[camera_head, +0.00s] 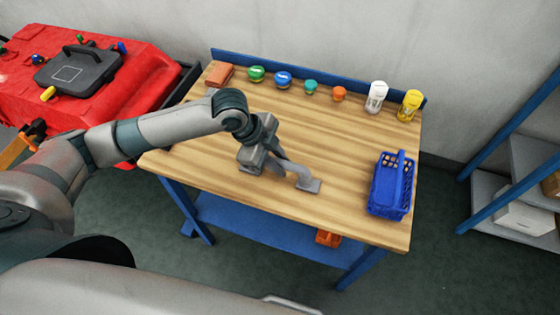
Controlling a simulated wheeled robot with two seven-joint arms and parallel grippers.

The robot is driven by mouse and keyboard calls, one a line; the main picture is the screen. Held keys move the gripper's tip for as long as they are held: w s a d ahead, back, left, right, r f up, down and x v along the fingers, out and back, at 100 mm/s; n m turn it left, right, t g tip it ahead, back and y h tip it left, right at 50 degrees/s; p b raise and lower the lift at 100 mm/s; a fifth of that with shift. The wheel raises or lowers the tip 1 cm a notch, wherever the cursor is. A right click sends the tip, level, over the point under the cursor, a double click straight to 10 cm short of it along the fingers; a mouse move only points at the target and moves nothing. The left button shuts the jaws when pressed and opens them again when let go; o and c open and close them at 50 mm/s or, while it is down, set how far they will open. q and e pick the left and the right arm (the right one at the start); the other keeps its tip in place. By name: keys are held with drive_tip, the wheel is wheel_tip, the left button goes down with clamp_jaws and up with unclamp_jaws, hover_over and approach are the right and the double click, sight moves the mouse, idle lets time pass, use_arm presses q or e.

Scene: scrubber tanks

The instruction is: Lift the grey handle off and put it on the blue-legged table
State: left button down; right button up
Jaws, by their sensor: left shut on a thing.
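The blue-legged table (230,180) has a striped wooden top and stands in the middle of the view. My left gripper (272,158) is over the front middle of the tabletop, pointing down. It is shut on the grey handle (296,170), a curved bar with a flat foot (309,186) at its right end. The gripper hides part of the handle. The foot is at or very close to the wood; I cannot tell whether it touches. My right gripper is out of view.
Along the table's back edge stand a brick-coloured block (219,75), several small lidded jars (283,79) and two shakers (376,97). A blue basket (391,190) stands at the right. The red machine (140,80) with a dark lid is at left. Blue shelving (510,190) is at right.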

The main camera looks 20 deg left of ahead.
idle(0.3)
use_arm(q)
drive_tip(key=c, duration=1)
unclamp_jaws()
drive_tip(key=shift+r, duration=0.1)
drive_tip(key=shift+p+v, duration=2.15)
drive_tip(key=shift+p, duration=0.15)
drive_tip(key=shift+r, duration=0.1)
drive_tip(key=shift+r+p, duration=2.4)
drive_tip(key=shift+p, duration=0.2)
